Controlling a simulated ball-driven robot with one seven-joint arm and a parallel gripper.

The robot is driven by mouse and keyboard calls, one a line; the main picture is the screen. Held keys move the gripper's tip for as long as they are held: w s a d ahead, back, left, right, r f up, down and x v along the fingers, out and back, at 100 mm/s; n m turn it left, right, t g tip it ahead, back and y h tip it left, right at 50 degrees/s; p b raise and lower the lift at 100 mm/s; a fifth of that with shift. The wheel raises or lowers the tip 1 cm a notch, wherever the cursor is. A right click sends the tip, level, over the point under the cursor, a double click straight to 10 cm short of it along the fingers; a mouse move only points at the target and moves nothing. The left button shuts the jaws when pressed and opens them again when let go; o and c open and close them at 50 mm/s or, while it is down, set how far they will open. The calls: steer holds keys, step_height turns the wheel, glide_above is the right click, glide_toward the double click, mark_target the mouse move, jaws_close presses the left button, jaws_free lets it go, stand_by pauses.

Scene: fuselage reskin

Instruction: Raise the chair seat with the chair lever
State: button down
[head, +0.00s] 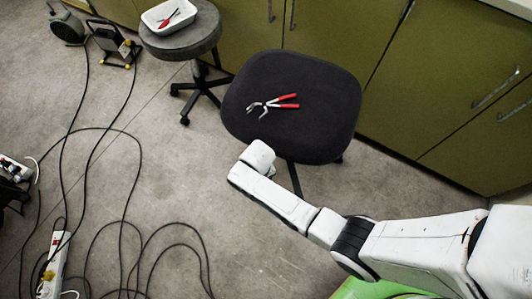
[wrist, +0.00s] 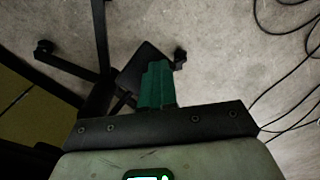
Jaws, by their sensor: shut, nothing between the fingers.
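The chair has a black padded seat (head: 335,75) and stands in front of the green cabinets. Red-handled pliers (head: 275,104) lie on the seat. My arm reaches in from the right, and its white wrist end is at the seat's near edge. My gripper's fingers are hidden in the head view. In the wrist view my gripper (wrist: 158,80) has its green fingers together, with nothing between them. Dark chair base legs (wrist: 68,66) with casters show beyond the fingers. A dark flat part (wrist: 138,66) lies behind the fingertips; I cannot tell whether it is the lever or a leg.
A grey round stool (head: 190,42) holding a white tray (head: 150,20) stands left of the chair. Black cables (head: 125,190) and a power strip (head: 54,262) lie on the floor at left. Green cabinets (head: 430,80) close off the back. A bright green surface (head: 365,289) shows at the bottom.

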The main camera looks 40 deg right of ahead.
steer(key=shift+r+p, duration=1.25)
steer(key=shift+p, duration=0.25)
stand_by(0.3)
step_height(320, 180, up, 6)
steer(key=p, duration=0.5)
steer(key=shift+p, duration=0.4)
stand_by(0.6)
steer(key=s+d+r+p, duration=0.1)
steer(key=s+d+r, duration=0.1)
steer(key=s+r, duration=0.3)
steer(key=s+d+r+n+p, duration=0.1)
steer(key=s+d+r, duration=0.2)
steer(key=r, duration=0.9)
steer(key=s+d+r+n+t+p, duration=0.1)
steer(key=s+d+r+p, duration=0.1)
steer(key=s+r, duration=0.6)
steer(key=shift+s+d+r, duration=0.25)
steer(key=shift+d+r, duration=0.15)
steer(key=shift+r, duration=0.05)
